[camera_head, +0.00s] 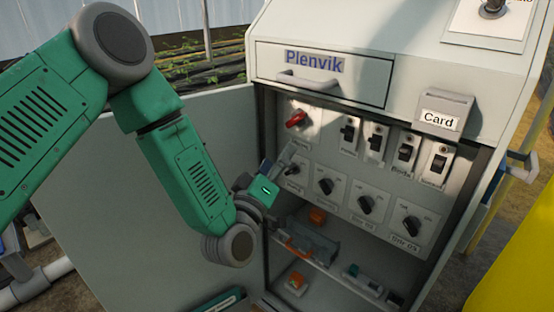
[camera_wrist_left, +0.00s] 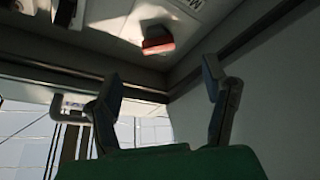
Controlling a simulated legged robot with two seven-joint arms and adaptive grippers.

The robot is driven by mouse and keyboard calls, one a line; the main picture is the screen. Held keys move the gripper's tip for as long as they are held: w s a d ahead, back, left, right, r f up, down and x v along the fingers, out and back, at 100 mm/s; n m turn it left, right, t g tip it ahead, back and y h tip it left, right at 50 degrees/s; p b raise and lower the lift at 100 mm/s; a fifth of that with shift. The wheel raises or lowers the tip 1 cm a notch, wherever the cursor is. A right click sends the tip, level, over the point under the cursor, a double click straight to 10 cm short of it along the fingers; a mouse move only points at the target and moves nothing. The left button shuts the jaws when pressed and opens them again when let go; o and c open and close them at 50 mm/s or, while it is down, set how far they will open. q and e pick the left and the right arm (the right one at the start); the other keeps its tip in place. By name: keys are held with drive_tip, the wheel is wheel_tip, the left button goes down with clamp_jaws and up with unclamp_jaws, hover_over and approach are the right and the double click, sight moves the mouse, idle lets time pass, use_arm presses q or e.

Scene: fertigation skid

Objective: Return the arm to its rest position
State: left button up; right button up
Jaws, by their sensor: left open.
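My left arm (camera_head: 185,165) is green and comes in from the left, bent down in front of the cabinet. My left gripper (camera_head: 272,172) is at the left edge of the cabinet's switch panel, below the red rotary handle (camera_head: 296,118). In the left wrist view the two dark fingers of the gripper (camera_wrist_left: 160,82) stand apart with nothing between them. The red handle (camera_wrist_left: 158,40) shows beyond them, apart from both. My right gripper is in neither view.
The grey cabinet (camera_head: 400,60) has a drawer (camera_head: 350,85) above the panel, with several switches and dark knobs. An open door (camera_head: 130,225) stands left, behind my arm. A card holder (camera_head: 445,108) and a yellow surface (camera_head: 520,250) are right.

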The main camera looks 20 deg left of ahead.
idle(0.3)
use_arm(q)
drive_tip(key=s+f+m+g+h, duration=0.1)
drive_tip(key=s+f+m+g, duration=0.35)
drive_tip(key=f, duration=0.65)
drive_tip(key=s+f+m+g, duration=0.1)
drive_tip(key=s+f+g, duration=0.6)
drive_tip(key=f, duration=0.4)
drive_tip(key=s+a+f+m+g, duration=0.1)
drive_tip(key=s+a+f+g, duration=0.1)
drive_tip(key=s, duration=0.6)
drive_tip(key=s+a+f+m+g+y, duration=0.1)
drive_tip(key=s+a+f+g, duration=0.2)
drive_tip(key=s, duration=0.5)
drive_tip(key=s+a+f+m+g+y, duration=0.1)
drive_tip(key=s+a+f+g, duration=0.2)
drive_tip(key=s, duration=0.5)
drive_tip(key=shift+s+f+g, duration=0.4)
drive_tip(key=shift+f+g, duration=0.05)
drive_tip(key=shift+f, duration=0.3)
drive_tip(key=shift+w+m, duration=0.1)
drive_tip(key=shift+m, duration=0.15)
drive_tip(key=shift+f, duration=0.1)
